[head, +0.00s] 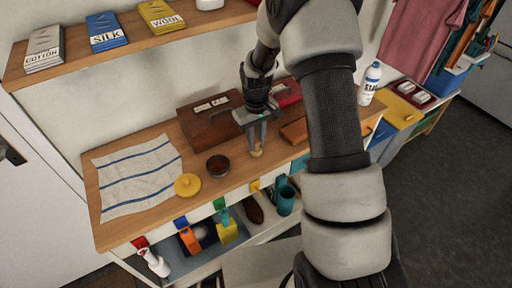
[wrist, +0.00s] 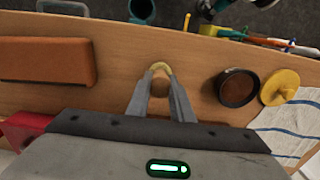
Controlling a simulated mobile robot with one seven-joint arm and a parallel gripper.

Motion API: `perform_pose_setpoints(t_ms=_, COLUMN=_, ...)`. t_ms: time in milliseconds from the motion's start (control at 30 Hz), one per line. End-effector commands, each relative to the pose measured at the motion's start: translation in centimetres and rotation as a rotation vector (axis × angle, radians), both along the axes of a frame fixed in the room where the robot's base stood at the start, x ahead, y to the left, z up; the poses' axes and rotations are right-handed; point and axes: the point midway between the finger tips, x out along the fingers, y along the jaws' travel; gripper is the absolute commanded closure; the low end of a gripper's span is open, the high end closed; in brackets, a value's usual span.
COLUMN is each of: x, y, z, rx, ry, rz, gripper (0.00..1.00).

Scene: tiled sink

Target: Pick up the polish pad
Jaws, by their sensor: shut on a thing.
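The polish pad, by its look a small round piece with a wooden knob and a pale yellowish edge, shows in the head view (head: 257,153) and the wrist view (wrist: 160,70). My gripper (head: 257,143) points down over the wooden bench top, its fingers shut on the pad from both sides. In the wrist view the fingertips (wrist: 160,88) flank the knob. The pad is at or just above the bench surface; I cannot tell if it touches. The fingers hide part of its sides.
Left of the gripper are an open dark round tin (head: 217,165), a yellow knobbed lid (head: 187,185) and a striped cloth (head: 140,175). A brown box (head: 210,117) stands behind. A brown block (head: 294,131) lies right. A white bottle (head: 369,83) stands farther right.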

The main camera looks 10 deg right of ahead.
Motion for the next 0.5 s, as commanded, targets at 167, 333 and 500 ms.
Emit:
perform_pose_setpoints(t_ms=167, x=0.0, y=0.0, z=0.2, rx=0.0, ry=-0.001, rz=0.0, gripper=1.0)
perform_pose_setpoints(t_ms=333, x=0.1, y=0.0, z=2.3, rx=0.0, ry=-0.004, rz=0.0, gripper=1.0)
perform_pose_setpoints(t_ms=500, x=0.1, y=0.0, z=5.9, rx=0.0, ry=-0.006, rz=0.0, gripper=1.0)
